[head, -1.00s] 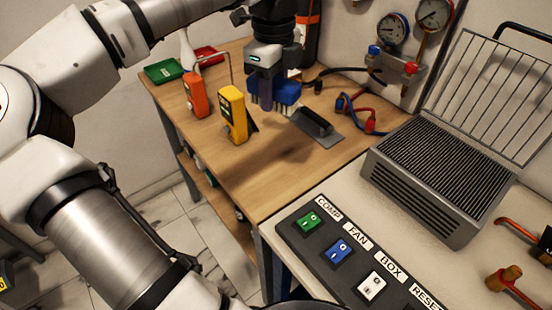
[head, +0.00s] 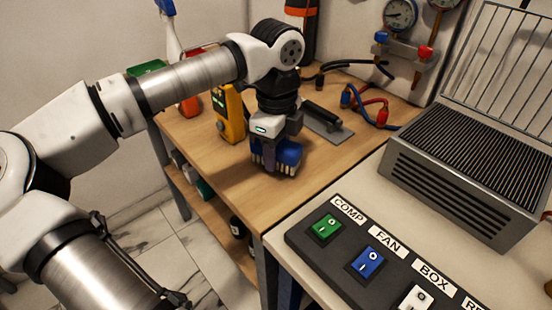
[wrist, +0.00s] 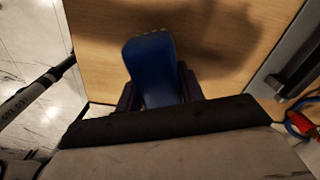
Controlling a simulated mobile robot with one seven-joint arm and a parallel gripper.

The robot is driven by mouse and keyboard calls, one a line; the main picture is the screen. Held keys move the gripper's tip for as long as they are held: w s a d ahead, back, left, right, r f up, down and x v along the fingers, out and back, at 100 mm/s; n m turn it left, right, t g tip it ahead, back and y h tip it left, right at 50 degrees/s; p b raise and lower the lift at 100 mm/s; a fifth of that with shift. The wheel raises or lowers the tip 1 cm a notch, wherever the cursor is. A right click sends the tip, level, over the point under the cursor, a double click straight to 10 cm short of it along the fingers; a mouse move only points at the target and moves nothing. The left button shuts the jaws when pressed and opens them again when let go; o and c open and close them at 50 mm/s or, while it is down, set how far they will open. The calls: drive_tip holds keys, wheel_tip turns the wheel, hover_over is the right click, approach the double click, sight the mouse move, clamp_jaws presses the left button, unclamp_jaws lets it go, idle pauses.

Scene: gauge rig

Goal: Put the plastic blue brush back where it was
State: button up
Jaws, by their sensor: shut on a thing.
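My gripper (head: 268,155) is shut on the blue brush (head: 289,153), over the front part of the wooden bench (head: 210,180). The brush has a blue body with pale bristles pointing down. In the wrist view the blue brush (wrist: 152,65) sticks out between the two dark fingers of my gripper (wrist: 160,90), with the bench top and a dark shadow below it. I cannot tell for sure whether the bristles touch the bench.
A yellow meter (head: 228,113) stands behind and left of my gripper. A trowel (head: 325,118) lies behind and right, near red and blue hoses (head: 370,108). A switch panel (head: 345,245) and a grey ribbed unit (head: 465,155) are at the right. The bench's front area is clear.

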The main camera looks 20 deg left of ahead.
drive_tip(key=shift+f, duration=0.85)
drive_tip(key=shift+r, duration=0.15)
drive_tip(key=o, duration=0.9)
drive_tip(key=shift+o, duration=0.2)
wheel_tip(320, 180, up, 12)
drive_tip(key=p, duration=0.7)
